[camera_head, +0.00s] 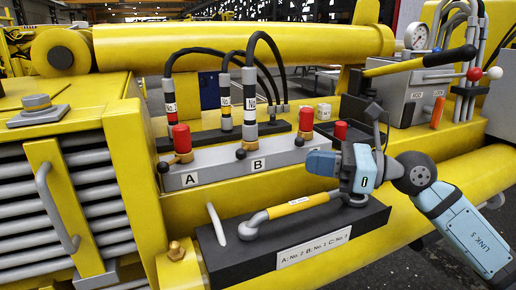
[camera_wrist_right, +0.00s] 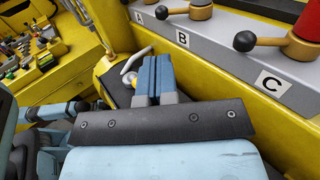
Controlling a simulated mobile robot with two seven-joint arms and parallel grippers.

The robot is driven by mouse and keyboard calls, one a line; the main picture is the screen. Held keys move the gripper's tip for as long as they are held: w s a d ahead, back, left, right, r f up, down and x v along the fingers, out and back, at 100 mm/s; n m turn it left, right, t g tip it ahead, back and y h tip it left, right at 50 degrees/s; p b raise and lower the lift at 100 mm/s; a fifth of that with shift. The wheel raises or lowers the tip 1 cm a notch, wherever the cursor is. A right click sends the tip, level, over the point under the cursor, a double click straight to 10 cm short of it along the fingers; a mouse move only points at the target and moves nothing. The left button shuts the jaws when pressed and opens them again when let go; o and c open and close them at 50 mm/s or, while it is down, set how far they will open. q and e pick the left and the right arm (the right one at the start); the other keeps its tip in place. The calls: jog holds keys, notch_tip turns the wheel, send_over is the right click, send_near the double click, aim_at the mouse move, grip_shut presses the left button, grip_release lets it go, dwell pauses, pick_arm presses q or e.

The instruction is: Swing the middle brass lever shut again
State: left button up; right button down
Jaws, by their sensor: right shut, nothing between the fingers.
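The middle brass lever (camera_head: 243,152), with a black knob, sits on the grey valve block (camera_head: 212,176) above label B. It also shows in the right wrist view (camera_wrist_right: 190,11), its knob to the left of its brass body. My left gripper is not in view.
Black hoses (camera_head: 250,75) rise behind the block. Below is a black plate (camera_head: 235,262) with a yellow-gripped handle (camera_head: 300,204). A hand-pump lever (camera_head: 420,61) stands at right.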

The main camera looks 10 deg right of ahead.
aim_at(253, 155)
jog(key=p+x, duration=0.3)
jog(key=x, duration=0.8)
jog(key=shift+w+d, duration=0.1)
jog(key=shift+w, duration=0.05)
jog(key=shift+w+a+p, duration=0.2)
jog(key=shift+a+p, duration=0.1)
jog(key=shift+a, duration=0.35)
jog(key=shift+d, duration=0.1)
